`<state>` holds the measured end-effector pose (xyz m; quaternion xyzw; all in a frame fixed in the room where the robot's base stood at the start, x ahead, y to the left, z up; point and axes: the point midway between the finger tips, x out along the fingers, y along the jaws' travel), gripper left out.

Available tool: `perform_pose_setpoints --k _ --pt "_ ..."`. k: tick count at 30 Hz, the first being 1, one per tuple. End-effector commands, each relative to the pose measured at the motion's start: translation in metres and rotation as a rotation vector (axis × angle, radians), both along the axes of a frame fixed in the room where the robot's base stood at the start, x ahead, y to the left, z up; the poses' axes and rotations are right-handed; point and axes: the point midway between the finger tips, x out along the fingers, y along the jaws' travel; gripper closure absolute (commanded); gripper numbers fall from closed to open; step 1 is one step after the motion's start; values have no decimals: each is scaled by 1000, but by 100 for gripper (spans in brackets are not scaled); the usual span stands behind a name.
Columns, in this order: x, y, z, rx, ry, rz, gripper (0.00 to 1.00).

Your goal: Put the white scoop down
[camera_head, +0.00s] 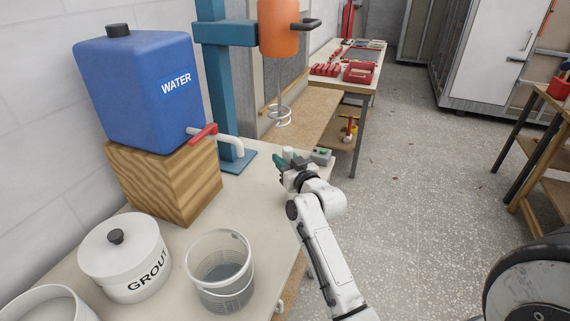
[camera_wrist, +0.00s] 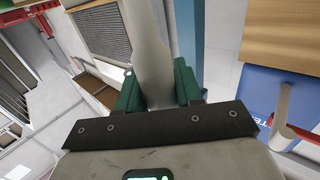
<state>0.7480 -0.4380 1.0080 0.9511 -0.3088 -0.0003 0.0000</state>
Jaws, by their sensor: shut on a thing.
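My gripper (camera_head: 284,163) is at the far end of the white table, to the right of the mixing stand's base. Its green fingers are shut on a white piece, taken as the scoop (camera_head: 288,153), of which only a small part shows in the head view. In the wrist view, the fingers (camera_wrist: 160,88) clasp the pale shaft of the scoop (camera_wrist: 147,45), which runs away toward the top edge. The scoop's bowl is not clearly visible. I cannot tell whether the scoop touches the table.
A blue water tank (camera_head: 140,90) with a red-handled tap (camera_head: 203,132) stands on a wooden block (camera_head: 165,180). The grout pot (camera_head: 125,260) and clear bucket (camera_head: 219,270) are nearer. Bare tabletop (camera_head: 245,200) lies left of my arm.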

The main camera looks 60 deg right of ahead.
Motion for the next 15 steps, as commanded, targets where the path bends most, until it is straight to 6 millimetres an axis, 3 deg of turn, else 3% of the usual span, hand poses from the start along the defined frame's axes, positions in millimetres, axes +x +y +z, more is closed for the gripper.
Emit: perform_pose_setpoints --k 5,15 --pt "-1 0 -17 0 0 -1 100" --pt "0 1 -20 -1 -1 0 100"
